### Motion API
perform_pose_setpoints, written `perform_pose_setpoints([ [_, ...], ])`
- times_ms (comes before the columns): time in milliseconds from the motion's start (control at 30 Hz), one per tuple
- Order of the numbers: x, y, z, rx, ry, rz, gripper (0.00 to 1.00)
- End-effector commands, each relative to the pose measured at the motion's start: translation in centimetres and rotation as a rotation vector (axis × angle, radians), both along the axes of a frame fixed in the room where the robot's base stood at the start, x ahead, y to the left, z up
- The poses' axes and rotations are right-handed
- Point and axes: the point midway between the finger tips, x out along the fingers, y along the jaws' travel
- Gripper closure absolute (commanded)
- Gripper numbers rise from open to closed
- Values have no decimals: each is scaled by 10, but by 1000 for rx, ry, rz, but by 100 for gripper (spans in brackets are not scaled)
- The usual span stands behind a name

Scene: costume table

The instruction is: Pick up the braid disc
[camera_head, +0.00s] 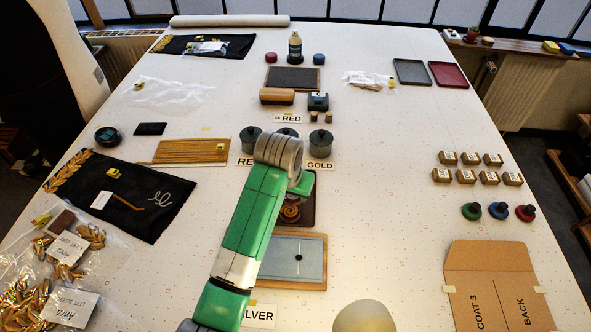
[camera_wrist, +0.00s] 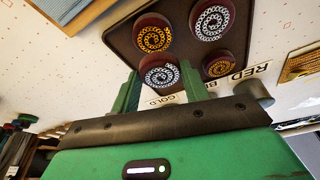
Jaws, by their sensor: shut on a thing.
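Dark red braid discs with spiral or ring patterns show in the wrist view. My gripper (camera_wrist: 159,78) is shut on a silver-patterned braid disc (camera_wrist: 159,71), its green fingers on either side. I cannot tell whether this disc is clear of the tray. A gold disc (camera_wrist: 154,37), another silver disc (camera_wrist: 211,21) and another gold disc (camera_wrist: 221,66) lie on the dark tray (camera_wrist: 122,30). In the head view my gripper (camera_head: 303,190) is over the tray (camera_head: 309,216), where one disc (camera_head: 290,211) shows; my arm hides the rest.
Grey lidded pots (camera_head: 320,143) stand behind the tray near a GOLD label (camera_head: 320,166). A blue-grey board (camera_head: 300,262) lies in front. Wooden blocks (camera_head: 467,176), coloured stampers (camera_head: 498,210) and a cardboard folder (camera_head: 490,265) are at right. The table between is clear.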

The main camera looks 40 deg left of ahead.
Motion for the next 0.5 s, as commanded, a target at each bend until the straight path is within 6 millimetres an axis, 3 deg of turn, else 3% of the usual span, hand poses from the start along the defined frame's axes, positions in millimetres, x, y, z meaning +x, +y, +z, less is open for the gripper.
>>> perform_pose_setpoints([
  [200, -46, -31, 6, -1, -1, 1, 77],
  [500, -69, -45, 8, 1, -2, 1, 77],
])
